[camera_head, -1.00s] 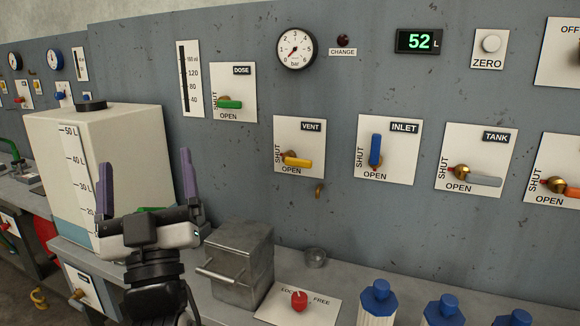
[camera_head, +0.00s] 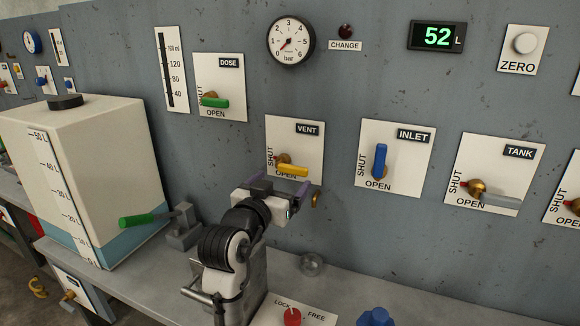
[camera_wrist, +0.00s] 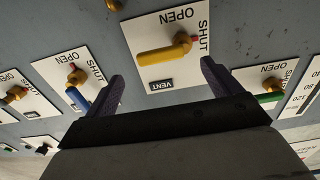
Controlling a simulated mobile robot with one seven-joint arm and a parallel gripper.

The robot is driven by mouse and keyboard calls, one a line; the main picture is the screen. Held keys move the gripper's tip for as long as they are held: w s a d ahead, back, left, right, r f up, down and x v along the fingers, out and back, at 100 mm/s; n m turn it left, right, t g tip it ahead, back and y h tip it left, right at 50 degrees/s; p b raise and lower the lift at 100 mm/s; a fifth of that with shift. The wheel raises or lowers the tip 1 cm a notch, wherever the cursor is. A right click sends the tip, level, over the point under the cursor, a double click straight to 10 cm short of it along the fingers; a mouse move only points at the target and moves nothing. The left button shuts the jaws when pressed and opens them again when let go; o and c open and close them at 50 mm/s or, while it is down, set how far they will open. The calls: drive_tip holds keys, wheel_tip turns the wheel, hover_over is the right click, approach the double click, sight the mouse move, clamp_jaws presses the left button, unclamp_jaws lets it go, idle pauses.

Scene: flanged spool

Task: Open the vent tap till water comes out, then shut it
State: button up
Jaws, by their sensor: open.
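The vent tap (camera_head: 292,171) has a yellow lever on a brass body, on a white plate marked VENT, SHUT and OPEN. Its lever lies nearly level, pointing right; in the wrist view (camera_wrist: 160,56) its small red mark is on the SHUT side. My gripper (camera_head: 276,188) is open and empty, just below and in front of the lever in the head view. In the wrist view the fingers (camera_wrist: 162,78) stand apart to either side of the lever's line, with no contact visible. A small brass spout (camera_head: 315,200) is below the plate; no water shows from it.
The inlet tap (camera_head: 380,160) with a blue lever is right of the vent, then the grey-levered tank tap (camera_head: 490,197). The green-levered dose tap (camera_head: 213,102) is upper left. The display (camera_head: 437,36) reads 52 L.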

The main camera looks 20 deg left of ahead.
sight(291, 171)
drive_tip(key=w+p, duration=0.1)
drive_tip(key=w, duration=0.5)
drive_tip(key=shift+d, duration=0.1)
drive_tip(key=shift+c, duration=0.4)
drive_tip(key=c, duration=1.3)
